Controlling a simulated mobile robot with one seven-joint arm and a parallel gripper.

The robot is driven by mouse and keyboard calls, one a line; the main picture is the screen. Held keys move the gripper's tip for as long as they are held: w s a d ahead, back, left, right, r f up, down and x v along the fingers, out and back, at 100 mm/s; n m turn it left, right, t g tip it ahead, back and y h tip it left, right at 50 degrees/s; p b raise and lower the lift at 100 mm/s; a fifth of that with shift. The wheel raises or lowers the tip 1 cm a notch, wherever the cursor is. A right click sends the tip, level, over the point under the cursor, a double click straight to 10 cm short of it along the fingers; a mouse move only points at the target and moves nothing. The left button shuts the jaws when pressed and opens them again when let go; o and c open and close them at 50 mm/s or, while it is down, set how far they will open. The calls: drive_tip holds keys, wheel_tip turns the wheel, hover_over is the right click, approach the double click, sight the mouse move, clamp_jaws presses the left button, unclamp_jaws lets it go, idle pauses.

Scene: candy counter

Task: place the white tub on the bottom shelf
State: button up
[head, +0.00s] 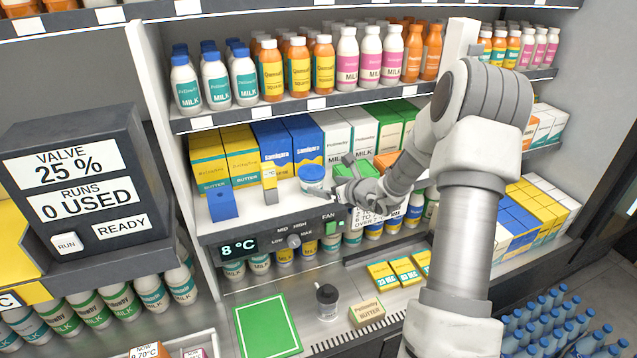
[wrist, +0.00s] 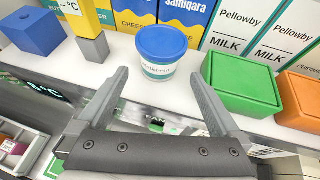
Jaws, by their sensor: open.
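The white tub (head: 313,185) with a blue lid stands upright on the middle shelf (head: 270,203), near its front edge, before the blue and white cartons. In the wrist view the tub (wrist: 160,68) stands just beyond my gripper. My gripper (wrist: 157,78) is open and empty, its two fingers pointing toward the tub, one to each side of its line. In the head view my gripper (head: 345,185) is right of the tub. The lower deck (head: 340,285), below the control panel, has bottles at its back and a green mat (head: 268,326) at its front.
A green box (wrist: 240,83) and an orange box (wrist: 303,100) stand right of the tub. A blue block (head: 222,205) and a yellow-and-grey post (head: 269,185) stand left. A dark-capped jar (head: 327,302) and a butter carton (head: 366,313) stand near the mat.

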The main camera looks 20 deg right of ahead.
drive_tip(key=shift+v, duration=1.3)
